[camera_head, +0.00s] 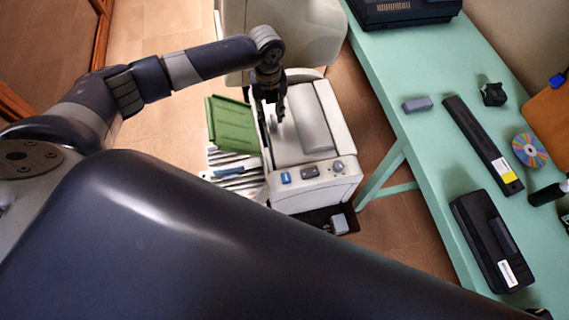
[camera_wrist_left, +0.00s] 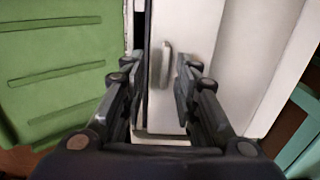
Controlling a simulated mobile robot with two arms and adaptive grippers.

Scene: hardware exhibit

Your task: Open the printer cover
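The printer (camera_head: 313,185) is a white machine on the floor, with blue and grey controls on its front edge. Its white top cover (camera_head: 287,148) looks closed, with a small raised grey handle. In the left wrist view the handle (camera_wrist_left: 166,64) stands upright on the white cover (camera_wrist_left: 186,35). My left gripper (camera_head: 279,112) is above the printer's top. In the wrist view the fingers of my left gripper (camera_wrist_left: 160,85) are apart, with the handle beyond and between them. Whether they touch the cover cannot be told. My right gripper is not in view.
A green panel (camera_head: 232,124) sticks out at the printer's left, above a stack of papers (camera_head: 236,172). A mint-green table (camera_head: 425,150) on the right holds a black cartridge (camera_head: 490,240), a disc (camera_head: 530,150) and other parts. A beige machine (camera_head: 312,30) stands behind the printer.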

